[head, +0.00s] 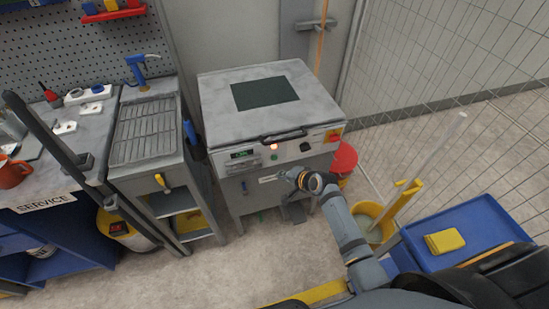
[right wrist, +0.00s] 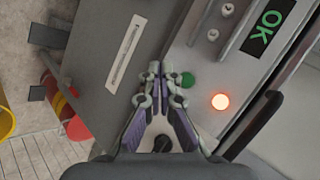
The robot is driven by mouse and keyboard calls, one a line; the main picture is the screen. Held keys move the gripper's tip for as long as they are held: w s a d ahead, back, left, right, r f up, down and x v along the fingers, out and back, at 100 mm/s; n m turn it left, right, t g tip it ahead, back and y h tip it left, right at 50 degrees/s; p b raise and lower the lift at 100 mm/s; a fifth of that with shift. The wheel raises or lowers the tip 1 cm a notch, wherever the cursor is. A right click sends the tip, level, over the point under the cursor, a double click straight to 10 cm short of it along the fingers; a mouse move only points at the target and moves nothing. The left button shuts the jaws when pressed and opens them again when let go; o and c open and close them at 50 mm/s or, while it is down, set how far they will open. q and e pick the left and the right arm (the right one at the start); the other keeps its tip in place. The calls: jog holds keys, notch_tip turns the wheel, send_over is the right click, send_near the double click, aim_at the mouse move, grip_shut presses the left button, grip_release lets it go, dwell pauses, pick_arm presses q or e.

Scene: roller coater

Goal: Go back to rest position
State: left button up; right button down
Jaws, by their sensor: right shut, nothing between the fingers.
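My right gripper (right wrist: 155,72) is shut with nothing between its fingers. In the right wrist view its fingertips are close to the front panel of the roller coater, beside a green button (right wrist: 187,80). A lit orange lamp (right wrist: 220,101) and a green display reading OK (right wrist: 268,25) are on the same panel. In the head view the right arm reaches up from the bottom right, and its gripper (head: 285,174) is in front of the grey roller coater (head: 225,110). Whether the fingertips touch the panel cannot be told. My left gripper is not in view.
A service bench (head: 60,185) and a grated sink (head: 145,132) stand at the left. A red bucket (head: 345,158), a yellow bucket (head: 368,211) and a blue cart (head: 470,232) with a yellow sponge (head: 444,242) are at the right, near a mesh fence (head: 450,60). Floor shows at bottom centre.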

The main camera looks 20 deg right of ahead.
jog(key=shift+f, duration=0.1)
dwell(0.5)
jog(key=s+d+f+n+g+h, duration=0.2)
jog(key=s+d+f, duration=0.1)
jog(key=s+f, duration=0.65)
jog(key=s+d+f+n+g+h, duration=0.1)
jog(key=s+d+f+n+g, duration=0.15)
jog(key=s+f, duration=0.75)
jog(key=s+d+f+n+g, duration=0.1)
jog(key=s+f+n, duration=0.1)
jog(key=s+f, duration=0.3)
jog(key=s+d+f+n+g+h, duration=0.1)
jog(key=s+f, duration=0.4)
jog(key=s, duration=0.7)
jog(key=s+d+f+n+g+h, duration=0.1)
jog(key=s+d+f+n, duration=0.2)
jog(key=s, duration=0.6)
notch_tip(320, 180, down, 2)
jog(key=shift+s+f, duration=0.15)
jog(key=shift+s, duration=0.05)
jog(key=shift+w+d+n, duration=0.1)
jog(key=shift+n, duration=0.15)
